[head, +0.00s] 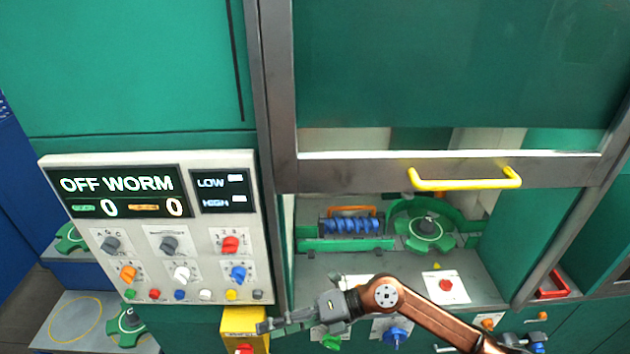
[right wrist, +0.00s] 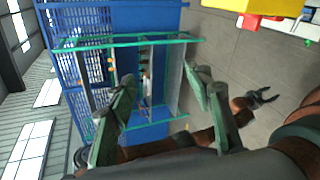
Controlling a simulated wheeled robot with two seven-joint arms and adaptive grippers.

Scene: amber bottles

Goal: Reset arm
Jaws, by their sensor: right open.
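My right arm comes in from the lower right in the head view. Its gripper (head: 264,327) points left, just in front of the yellow box below the control panel. In the right wrist view its two fingers (right wrist: 163,88) are spread apart, with nothing between them. My left gripper does not show in the head view. A small dark claw-like end (right wrist: 262,97) on a copper link shows at the right of the wrist view; it may be my left gripper, and its jaws are too small to read.
The control panel (head: 160,230) reads OFF WORM, with zeros, and carries several knobs and buttons. A yellow box (head: 243,322) with a red button sits close to the right gripper. A sliding door with a yellow handle (head: 464,184) is partly raised over green and blue machine parts (head: 350,226).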

